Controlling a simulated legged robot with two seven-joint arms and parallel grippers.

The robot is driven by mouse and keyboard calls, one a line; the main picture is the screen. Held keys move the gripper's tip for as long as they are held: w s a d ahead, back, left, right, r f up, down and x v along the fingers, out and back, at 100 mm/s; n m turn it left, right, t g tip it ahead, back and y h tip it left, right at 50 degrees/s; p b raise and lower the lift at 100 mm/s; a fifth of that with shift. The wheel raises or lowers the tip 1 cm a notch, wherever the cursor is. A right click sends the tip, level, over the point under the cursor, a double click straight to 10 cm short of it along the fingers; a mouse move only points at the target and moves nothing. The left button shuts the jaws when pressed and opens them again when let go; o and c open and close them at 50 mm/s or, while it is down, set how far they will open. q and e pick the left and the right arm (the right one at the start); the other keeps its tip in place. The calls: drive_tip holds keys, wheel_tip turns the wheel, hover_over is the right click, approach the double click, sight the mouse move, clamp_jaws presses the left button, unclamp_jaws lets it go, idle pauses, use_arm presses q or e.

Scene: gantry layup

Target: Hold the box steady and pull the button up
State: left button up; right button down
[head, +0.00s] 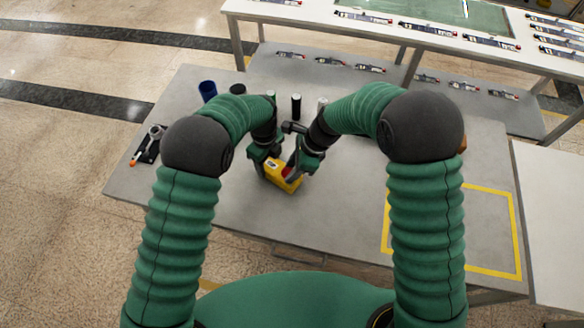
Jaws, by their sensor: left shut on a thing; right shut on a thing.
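A yellow box (284,182) with a red button (286,171) on top sits on the grey table, near the middle of the head view. My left gripper (264,165) is at the left side of the box and shut on it. My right gripper (295,172) is over the right part of the box, at the red button, and shut on it. The grippers hide part of the box and most of the button, so how far the button stands up cannot be told.
Small cylinders, including a blue cup (207,90) and a black one (296,104), stand behind the arms. A wrench-like tool (150,143) lies at the table's left. A yellow taped outline (517,240) marks the right. Bare table (340,215) lies right of the box.

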drive_tip(key=shift+r, duration=0.2)
drive_tip(key=shift+w, duration=0.1)
drive_tip(key=c, duration=0.9)
unclamp_jaws()
use_arm(q)
drive_tip(key=o, duration=1.7)
use_arm(e)
drive_tip(key=v, duration=1.2)
